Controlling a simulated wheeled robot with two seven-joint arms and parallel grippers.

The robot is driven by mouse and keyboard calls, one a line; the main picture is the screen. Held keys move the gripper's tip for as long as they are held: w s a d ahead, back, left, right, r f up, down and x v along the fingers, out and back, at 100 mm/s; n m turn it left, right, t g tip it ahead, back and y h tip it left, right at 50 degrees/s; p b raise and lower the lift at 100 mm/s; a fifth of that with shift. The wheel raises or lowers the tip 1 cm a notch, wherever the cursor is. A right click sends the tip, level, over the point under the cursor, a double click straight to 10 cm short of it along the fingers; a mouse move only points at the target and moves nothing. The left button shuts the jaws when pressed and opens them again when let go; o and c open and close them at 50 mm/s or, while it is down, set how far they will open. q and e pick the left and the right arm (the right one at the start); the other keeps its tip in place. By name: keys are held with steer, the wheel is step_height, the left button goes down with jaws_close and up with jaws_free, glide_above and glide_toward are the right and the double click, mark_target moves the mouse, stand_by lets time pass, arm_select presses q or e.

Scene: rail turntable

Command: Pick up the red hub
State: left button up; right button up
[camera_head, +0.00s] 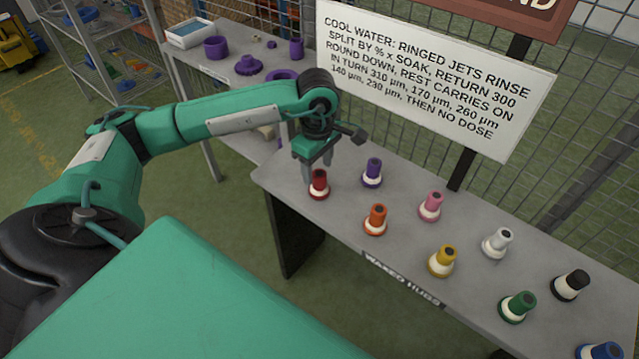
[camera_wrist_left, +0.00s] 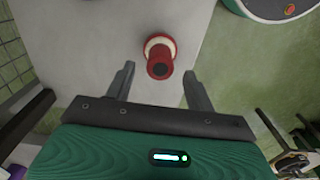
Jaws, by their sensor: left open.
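The red hub (camera_head: 319,183) stands upright on its white ringed base near the left end of the grey table (camera_head: 290,180). My left gripper (camera_head: 318,172) is right at it in the head view, pointing down with its fingers by the hub. In the left wrist view the red hub (camera_wrist_left: 160,58) shows just ahead of the open, empty fingers of the left gripper (camera_wrist_left: 158,84), roughly centred between them. A gap shows between the hub and each finger there. My right gripper is in neither view.
Close to the red hub stand a purple hub (camera_head: 372,172) and an orange hub (camera_head: 376,219). Pink (camera_head: 431,206), yellow (camera_head: 443,260), white (camera_head: 497,242), green (camera_head: 517,306), black (camera_head: 571,285) and blue (camera_head: 601,351) hubs stand farther right. A sign (camera_head: 430,75) rises behind the table.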

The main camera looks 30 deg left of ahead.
mark_target(319, 173)
arm_select(q)
steer(key=f, duration=0.5)
steer(key=shift+d, duration=0.2)
steer(key=c, duration=0.9)
